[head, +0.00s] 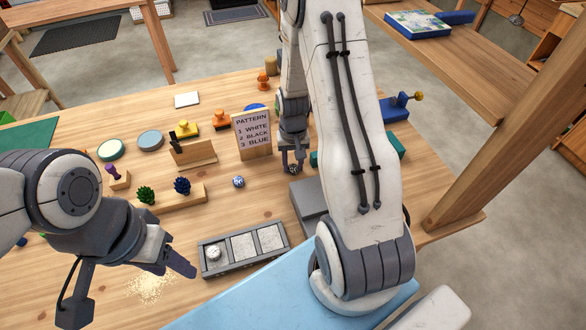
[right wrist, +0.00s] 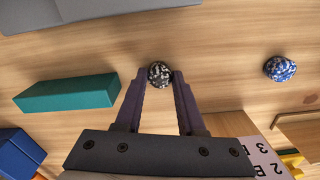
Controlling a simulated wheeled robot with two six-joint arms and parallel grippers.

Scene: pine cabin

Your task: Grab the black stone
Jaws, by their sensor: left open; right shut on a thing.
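The black stone (right wrist: 159,74) is a dark speckled round piece between the fingertips of my right gripper (right wrist: 158,78). The right gripper is shut on it, close to the table; I cannot tell whether the stone still touches the wood. In the head view the right gripper (head: 291,166) points down behind my arm, right of the blue stone. The blue stone (head: 238,181) lies loose on the table and also shows in the right wrist view (right wrist: 281,68). My left gripper (head: 180,262) is open, left of the grey tray (head: 204,268).
The tray has three compartments; a white stone (head: 214,253) sits in the left one. A sign (head: 252,133) lists white, black, blue. A teal block (right wrist: 68,94) lies near the right gripper. Stamps stand farther back.

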